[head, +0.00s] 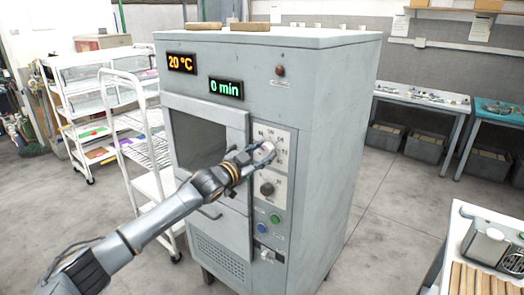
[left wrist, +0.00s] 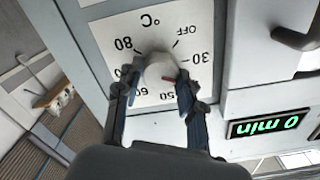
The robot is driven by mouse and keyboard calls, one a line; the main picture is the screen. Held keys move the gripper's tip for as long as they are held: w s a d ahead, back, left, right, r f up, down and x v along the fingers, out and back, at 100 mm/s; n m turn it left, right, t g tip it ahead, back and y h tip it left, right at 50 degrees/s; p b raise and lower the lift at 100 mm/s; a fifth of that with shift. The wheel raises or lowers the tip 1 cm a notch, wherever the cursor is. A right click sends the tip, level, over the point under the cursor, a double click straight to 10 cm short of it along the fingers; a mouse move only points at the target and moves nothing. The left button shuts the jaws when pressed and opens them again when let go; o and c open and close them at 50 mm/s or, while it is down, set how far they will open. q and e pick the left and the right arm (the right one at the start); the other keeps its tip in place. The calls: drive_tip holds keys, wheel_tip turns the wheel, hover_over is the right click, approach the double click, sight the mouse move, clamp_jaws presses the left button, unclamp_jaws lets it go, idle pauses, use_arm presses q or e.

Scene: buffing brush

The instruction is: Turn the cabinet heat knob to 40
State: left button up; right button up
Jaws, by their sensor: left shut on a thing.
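The grey cabinet (head: 335,130) stands in the middle of the head view. The temperature display (head: 181,63) reads 20 °C. My right gripper is out of view.
A second, dark knob (head: 267,189) sits below the heat dial, with a green button (head: 275,218) and blue button (head: 262,228) lower down. The time display (head: 226,88) reads 0 min. A white cart (head: 148,150) stands left; open floor lies right of the cabinet.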

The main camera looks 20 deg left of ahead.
use_arm(q)
drive_tip(key=shift+m+p, duration=0.4)
drive_tip(key=shift+m, duration=1.2)
drive_tip(key=o, duration=1.2)
drive_tip(key=shift+c, duration=0.2)
drive_tip(key=v, duration=1.2)
